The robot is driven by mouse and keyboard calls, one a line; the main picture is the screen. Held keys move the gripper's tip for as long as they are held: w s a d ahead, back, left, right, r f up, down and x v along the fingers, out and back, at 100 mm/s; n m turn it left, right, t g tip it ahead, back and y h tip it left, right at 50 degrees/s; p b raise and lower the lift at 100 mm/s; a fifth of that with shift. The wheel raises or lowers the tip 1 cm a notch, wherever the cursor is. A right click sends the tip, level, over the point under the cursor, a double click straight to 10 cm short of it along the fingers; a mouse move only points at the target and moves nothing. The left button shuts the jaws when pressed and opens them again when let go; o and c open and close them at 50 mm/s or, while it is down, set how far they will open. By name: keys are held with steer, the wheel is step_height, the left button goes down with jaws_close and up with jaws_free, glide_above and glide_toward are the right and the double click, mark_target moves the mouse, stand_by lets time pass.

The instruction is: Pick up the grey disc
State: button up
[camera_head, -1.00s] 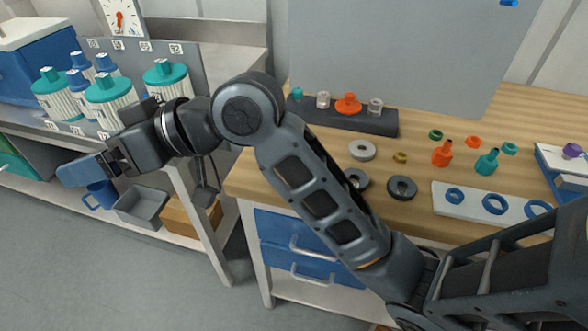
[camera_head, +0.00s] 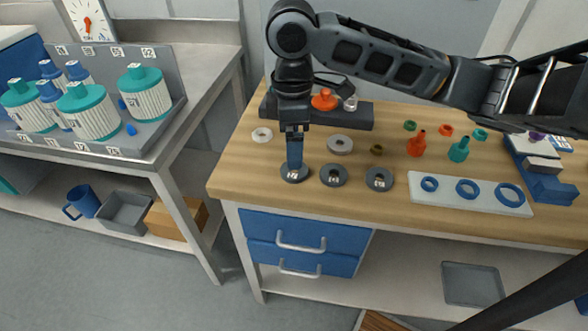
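My gripper (camera_head: 295,166) points straight down with its blue fingers over the workbench. Its fingertips are at a dark grey disc (camera_head: 294,177), the leftmost of three in a row, and cover part of it. I cannot tell whether they touch it or what gap lies between them. The other two dark grey discs, a middle one (camera_head: 333,176) and a right one (camera_head: 379,180), lie flat on the wood. A lighter grey disc (camera_head: 340,145) with a central hole lies behind them. A whitish ring (camera_head: 262,135) lies further left.
A dark rack (camera_head: 345,118) with an orange part (camera_head: 325,100) stands behind my gripper. A white plate with blue rings (camera_head: 450,192) lies right of the discs. An orange bottle (camera_head: 416,145) and a teal bottle (camera_head: 459,150) stand behind it. The bench's front strip is clear.

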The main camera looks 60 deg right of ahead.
step_height(320, 180, down, 7)
steer(key=shift+a+r+p, duration=0.15)
steer(key=shift+r+p, duration=0.05)
steer(key=shift+p, duration=0.15)
steer(key=shift+c, duration=0.2)
steer(key=c, duration=1.1)
steer(key=shift+r, duration=0.15)
steer(key=shift+w+r, duration=0.1)
steer(key=shift+r, duration=0.5)
step_height(320, 180, up, 2)
steer(key=shift+r, duration=0.2)
steer(key=s+d+r+p, duration=0.1)
steer(key=s+d+r, duration=0.3)
steer(key=s+r, duration=0.7)
